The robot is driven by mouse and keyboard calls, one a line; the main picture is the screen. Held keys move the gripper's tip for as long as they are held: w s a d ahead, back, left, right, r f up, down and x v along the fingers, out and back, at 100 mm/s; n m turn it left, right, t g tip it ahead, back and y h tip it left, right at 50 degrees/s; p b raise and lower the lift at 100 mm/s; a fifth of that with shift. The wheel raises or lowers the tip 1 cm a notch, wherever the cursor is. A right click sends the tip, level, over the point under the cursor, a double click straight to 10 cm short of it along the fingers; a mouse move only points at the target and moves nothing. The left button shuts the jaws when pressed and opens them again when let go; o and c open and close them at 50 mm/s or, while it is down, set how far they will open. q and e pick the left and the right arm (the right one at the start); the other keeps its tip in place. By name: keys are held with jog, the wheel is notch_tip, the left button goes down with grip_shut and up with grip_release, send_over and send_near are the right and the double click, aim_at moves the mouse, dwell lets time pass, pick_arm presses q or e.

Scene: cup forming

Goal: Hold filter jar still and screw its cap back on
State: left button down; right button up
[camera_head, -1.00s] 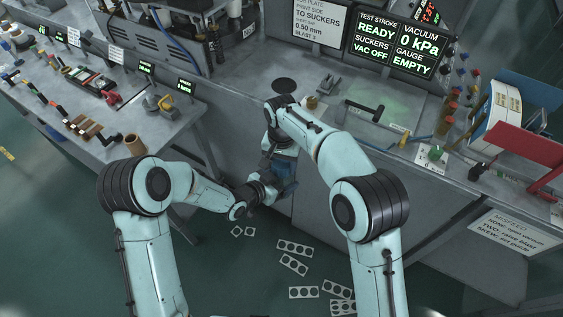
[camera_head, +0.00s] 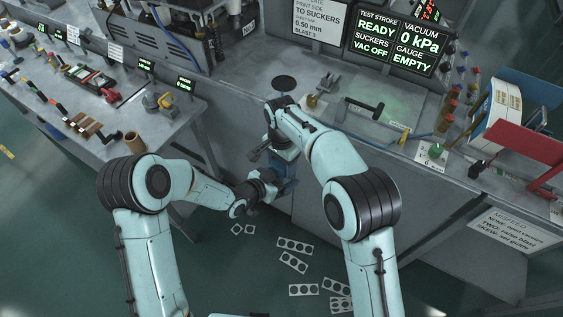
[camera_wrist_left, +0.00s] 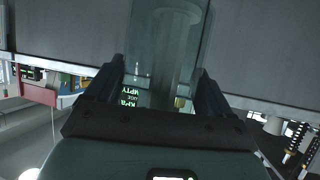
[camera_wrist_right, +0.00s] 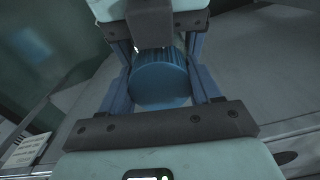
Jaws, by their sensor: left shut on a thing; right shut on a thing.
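The filter jar (camera_wrist_left: 170,50) is a clear cylinder with a pale filter inside; it stands between the fingers of my left gripper (camera_wrist_left: 165,75) in the left wrist view. My left gripper (camera_head: 273,182) is shut on the jar in front of the bench. The cap (camera_wrist_right: 160,80) is blue and ribbed, between the fingers of my right gripper (camera_wrist_right: 158,72), which is shut on it. In the head view my right gripper (camera_head: 284,160) is just above the left one. The seam between cap and jar is hidden, so I cannot tell how they meet.
The grey bench (camera_head: 255,95) edge is close behind both grippers. A side table (camera_head: 100,155) with tools stands at the left. Flat punched plates (camera_head: 294,246) lie on the green floor below. The floor around the grippers is otherwise open.

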jog(key=m, duration=0.4)
jog(key=shift+a+m, duration=0.1)
jog(key=shift+m, duration=0.3)
jog(key=m, duration=0.3)
jog(key=o, duration=1)
